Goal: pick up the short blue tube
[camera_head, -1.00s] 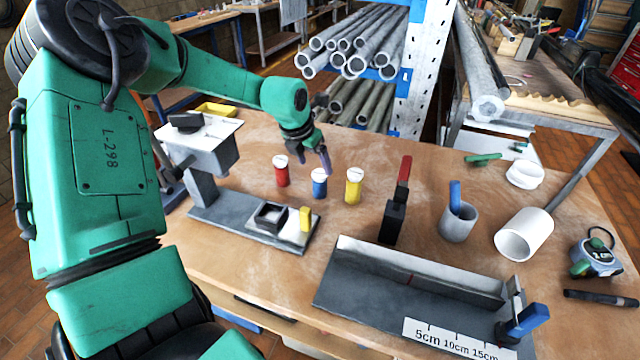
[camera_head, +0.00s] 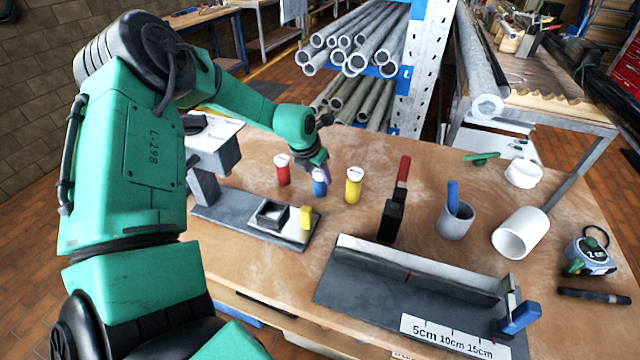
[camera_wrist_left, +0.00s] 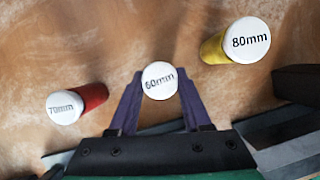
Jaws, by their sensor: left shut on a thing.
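The short blue tube (camera_head: 320,188) stands upright on the workbench, between a red tube (camera_head: 283,170) and a yellow tube (camera_head: 353,185). My left gripper (camera_head: 320,176) is around its upper part, shut on it. In the left wrist view its white cap (camera_wrist_left: 159,81), marked 60mm, sits between the two purple fingers. The red tube's cap (camera_wrist_left: 64,107) reads 70mm and the yellow tube's cap (camera_wrist_left: 247,40) reads 80mm. The blue tube's base appears to be on the bench. My right gripper is not in view.
A grey fixture plate (camera_head: 230,222) with a small black tray (camera_head: 271,214) and yellow block (camera_head: 306,216) lies in front. A grey measuring channel (camera_head: 400,290), a black stand with a red top (camera_head: 403,170), a grey cup (camera_head: 457,222) and a white pipe (camera_head: 521,233) are to the right.

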